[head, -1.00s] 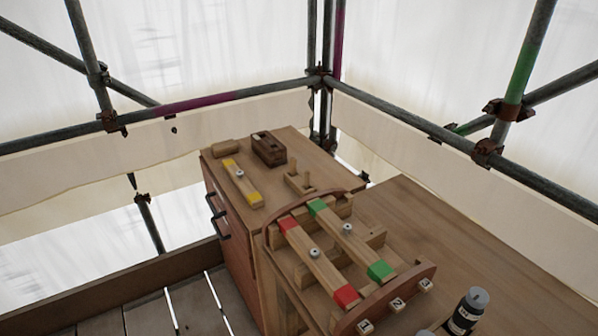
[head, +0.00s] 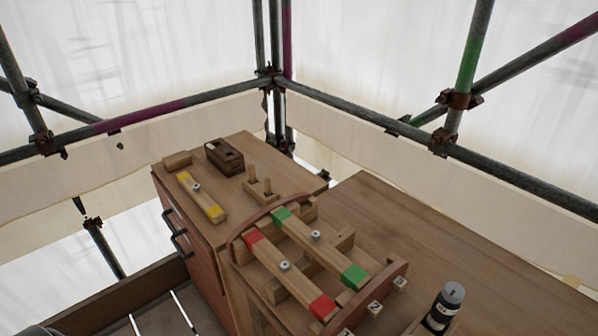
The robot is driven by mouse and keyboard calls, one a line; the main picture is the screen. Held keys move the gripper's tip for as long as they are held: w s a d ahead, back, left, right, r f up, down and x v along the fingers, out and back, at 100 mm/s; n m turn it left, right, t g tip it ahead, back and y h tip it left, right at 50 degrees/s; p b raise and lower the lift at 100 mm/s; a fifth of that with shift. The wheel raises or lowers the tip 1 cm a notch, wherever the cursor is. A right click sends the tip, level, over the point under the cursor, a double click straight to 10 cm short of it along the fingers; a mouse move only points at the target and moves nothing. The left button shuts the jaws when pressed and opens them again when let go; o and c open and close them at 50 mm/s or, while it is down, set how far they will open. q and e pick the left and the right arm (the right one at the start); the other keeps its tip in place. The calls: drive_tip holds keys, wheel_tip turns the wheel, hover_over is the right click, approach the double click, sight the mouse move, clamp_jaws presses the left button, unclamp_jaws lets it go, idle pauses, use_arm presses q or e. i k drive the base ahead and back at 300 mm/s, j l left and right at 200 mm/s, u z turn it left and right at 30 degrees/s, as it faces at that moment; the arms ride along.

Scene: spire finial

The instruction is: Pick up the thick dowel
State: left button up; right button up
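A small wooden stand (head: 262,196) on the far cabinet top holds two short upright wooden pegs, a left peg (head: 252,175) and a right peg (head: 267,186). They look like dowels, but at this size I cannot tell which is thicker. Neither of my grippers is in view, and nothing touches the pegs.
A yellow-ended bar (head: 203,198), a dark wooden box (head: 224,157) and a small wooden block (head: 177,160) share the cabinet top. A curved-sided rack (head: 240,262) with red-ended and green-ended bars stands nearer. A dark bottle (head: 441,312) stands at right. Scaffold poles surround the corner.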

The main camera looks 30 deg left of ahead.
sight(252, 167)
drive_tip(key=j+z, duration=0.25)
drive_tip(key=j, duration=0.35)
drive_tip(key=j+z, duration=0.3)
drive_tip(key=j, duration=0.35)
drive_tip(key=j+z, duration=0.25)
drive_tip(key=j, duration=0.4)
drive_tip(key=k+j+z, duration=0.25)
drive_tip(key=j, duration=0.3)
drive_tip(key=i+j, duration=0.05)
